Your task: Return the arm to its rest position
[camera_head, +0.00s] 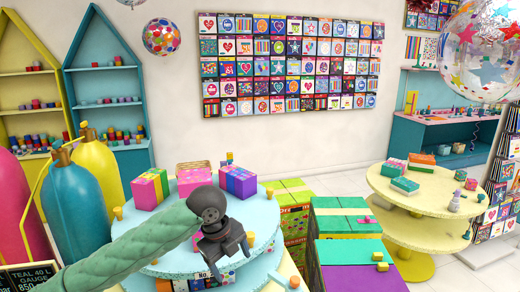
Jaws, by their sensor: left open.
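My left arm, in a green sleeve, comes in from the lower left. My left gripper (228,266) is dark grey and points down over the front of the round light-blue table (262,215). Its jaws are open and I see nothing held between them. The gripper hides part of the table's front edge. My right gripper is not in view.
Gas cylinders (80,205) stand at left. Stacked boxes (345,222) and a round yellow table (428,195) are at right.

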